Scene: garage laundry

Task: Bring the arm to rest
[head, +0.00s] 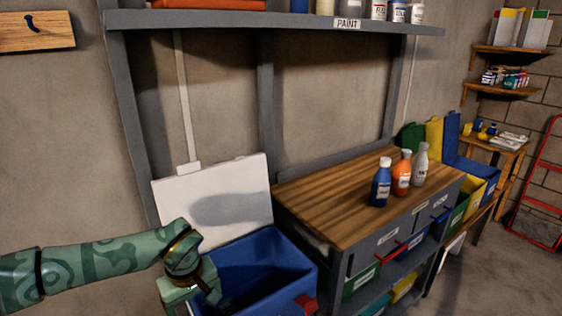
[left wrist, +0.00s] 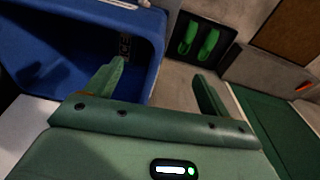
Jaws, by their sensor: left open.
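My left arm comes in from the left in the head view, patterned green. My left gripper (head: 213,292) is at the left side of an open blue cooler (head: 290,285), its fingers partly hidden at the lower edge. In the left wrist view the two green fingers of my left gripper (left wrist: 160,74) are spread apart with nothing between them. The blue cooler (left wrist: 152,20) lies to the left in that view, with one finger over its edge. Its white lid (head: 240,185) stands raised against the wall. My right gripper is in neither view.
A wooden-topped workbench (head: 330,205) stands right of the cooler, bearing a blue bottle (head: 381,185), an orange bottle (head: 402,175) and a white bottle (head: 420,165). A grey shelf (head: 230,20) is above. Green slippers (left wrist: 208,45) lie on a dark mat in the wrist view.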

